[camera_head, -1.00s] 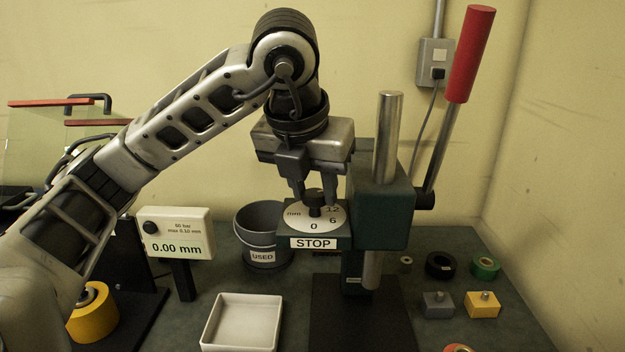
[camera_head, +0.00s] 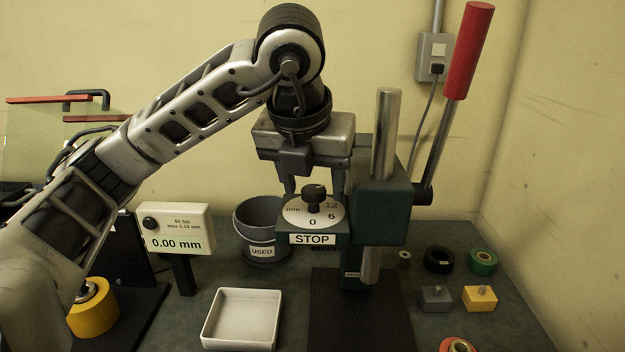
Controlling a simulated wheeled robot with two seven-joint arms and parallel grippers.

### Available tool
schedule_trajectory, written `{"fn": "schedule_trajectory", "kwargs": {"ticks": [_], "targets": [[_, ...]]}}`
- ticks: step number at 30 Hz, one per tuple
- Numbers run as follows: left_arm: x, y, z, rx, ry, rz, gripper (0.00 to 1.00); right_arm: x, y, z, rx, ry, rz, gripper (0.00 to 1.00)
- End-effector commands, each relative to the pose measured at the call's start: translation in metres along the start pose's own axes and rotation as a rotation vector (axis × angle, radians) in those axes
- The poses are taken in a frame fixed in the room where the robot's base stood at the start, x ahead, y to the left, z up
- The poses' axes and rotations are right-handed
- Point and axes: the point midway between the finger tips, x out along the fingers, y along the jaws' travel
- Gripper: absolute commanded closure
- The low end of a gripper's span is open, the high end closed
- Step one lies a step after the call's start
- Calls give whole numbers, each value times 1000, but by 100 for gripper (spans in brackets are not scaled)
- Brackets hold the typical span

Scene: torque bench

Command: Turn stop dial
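The stop dial (camera_head: 300,217) is a white disc marked mm, 0, 6 and 12, with a black knob (camera_head: 314,196) at its middle. It sits on the dark green head of the press, above a STOP label (camera_head: 312,239). The 0 is at the front. My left gripper (camera_head: 314,190) points down at the dial, with one finger on each side of the knob. The fingers are spread, with visible gaps to the knob. Their tips are partly hidden behind the dial area, so their exact depth is unclear. My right gripper is not in view.
The press has a steel column (camera_head: 386,135) and a red-handled lever (camera_head: 470,50) on the right. A gauge box (camera_head: 175,229) reads 0.00 mm. A grey USED bucket (camera_head: 262,247), a white tray (camera_head: 241,320) and several small parts stand around the press.

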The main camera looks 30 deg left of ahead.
Motion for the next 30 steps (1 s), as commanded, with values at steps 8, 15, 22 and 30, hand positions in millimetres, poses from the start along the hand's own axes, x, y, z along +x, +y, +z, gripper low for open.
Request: {"fn": "schedule_trajectory", "kwargs": {"ticks": [8,15,22,30], "targets": [[-12,0,1,2,-2,0,47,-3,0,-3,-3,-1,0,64],[-61,0,2,1,-7,0,47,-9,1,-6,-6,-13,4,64],[-112,0,2,0,-7,-1,47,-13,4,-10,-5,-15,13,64],[-151,0,1,0,-2,0,47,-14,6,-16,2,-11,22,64]]}}
